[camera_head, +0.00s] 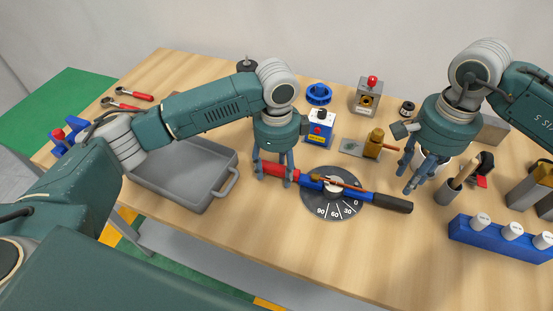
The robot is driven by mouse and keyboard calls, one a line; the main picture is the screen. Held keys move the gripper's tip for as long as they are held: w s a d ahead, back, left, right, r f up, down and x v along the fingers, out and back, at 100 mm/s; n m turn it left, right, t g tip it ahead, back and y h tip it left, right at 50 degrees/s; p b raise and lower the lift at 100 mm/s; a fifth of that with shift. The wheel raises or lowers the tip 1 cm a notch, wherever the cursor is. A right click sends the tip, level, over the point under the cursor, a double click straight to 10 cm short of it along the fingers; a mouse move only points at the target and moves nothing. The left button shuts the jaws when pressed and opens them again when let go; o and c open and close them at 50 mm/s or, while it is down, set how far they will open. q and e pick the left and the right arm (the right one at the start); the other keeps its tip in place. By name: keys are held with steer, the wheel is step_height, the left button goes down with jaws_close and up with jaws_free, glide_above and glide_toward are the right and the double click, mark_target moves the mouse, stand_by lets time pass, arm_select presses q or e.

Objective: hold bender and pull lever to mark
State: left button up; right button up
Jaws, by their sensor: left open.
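The bender lies on the table with a red handle (282,169) at its left, a blue body (312,183) and a long lever with a black grip (392,203) reaching right. Under it is a dark round dial (331,211) with white angle marks including 90, 60, 30 and 0. A thin copper-coloured tube (346,185) lies across its middle. My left gripper (275,174) is open, pointing down, with its fingers around or just above the red handle. My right gripper (412,180) looks open and empty, above the table behind the black grip.
A grey tray (228,185) is left of the bender. Behind are a blue box (320,128), a brass piece (374,143) and a grey box with red knob (367,95). A dark cup (449,191) and blue rack (500,243) stand right. The front table is clear.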

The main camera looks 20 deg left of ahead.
arm_select(q)
steer(key=shift+f, duration=0.25)
jaws_close()
stand_by(0.3)
arm_select(e)
steer(key=o, duration=0.5)
